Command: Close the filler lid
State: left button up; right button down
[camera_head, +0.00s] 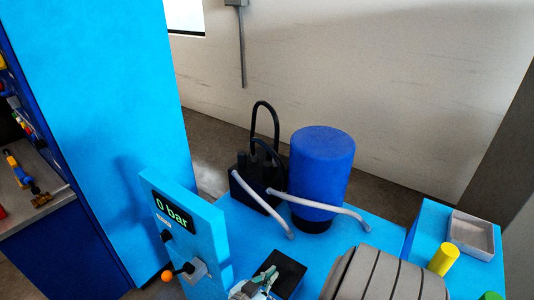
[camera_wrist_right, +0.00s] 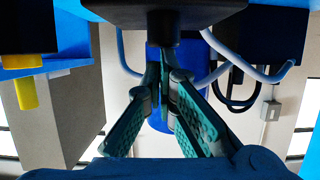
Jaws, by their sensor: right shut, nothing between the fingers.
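A black square plate (camera_head: 288,272) sits on the blue bench top in the head view, beside my right gripper (camera_head: 266,280). In the right wrist view, which is upside down, a black plate (camera_wrist_right: 165,12) with a short dark stub (camera_wrist_right: 162,29) shows at the top. I cannot tell whether this is the filler lid or its seat. My right gripper (camera_wrist_right: 163,62) has its teal fingers shut and empty, with the tips close to the stub; contact is unclear. My left gripper is not in view.
A blue drum (camera_head: 321,175) and a black pump (camera_head: 255,182) with grey hoses stand behind. A panel reading 0 bar (camera_head: 175,210) with an orange-knobbed lever (camera_head: 168,275) is at left. A grey ribbed block (camera_head: 385,277), a yellow cylinder (camera_head: 443,258) and a tray (camera_head: 472,234) are at right.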

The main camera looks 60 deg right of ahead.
dwell(0.4)
jog(key=shift+r, duration=0.1)
notch_tip(320, 180, up, 10)
dwell(0.4)
